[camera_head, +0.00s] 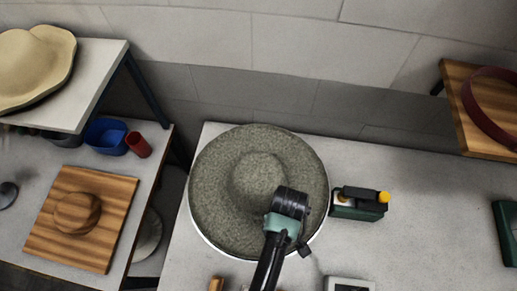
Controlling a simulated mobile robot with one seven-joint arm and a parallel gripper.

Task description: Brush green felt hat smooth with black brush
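The green felt hat (228,164), grey-green with a wide round brim and a low crown, lies on a pale round base on the table. My gripper (291,203) is over the right front of the hat, beside the crown; its fingers are hidden by my dark arm, seen from behind. I cannot tell whether it is open or shut, or whether it touches the hat. I cannot make out the black brush for certain.
A dark green box with a black top and yellow knob (359,204) stands close right of the hat. A grey device (349,285) is at the front edge. A left table holds a wooden board (105,190), blue bin (107,137) and red cup (138,145).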

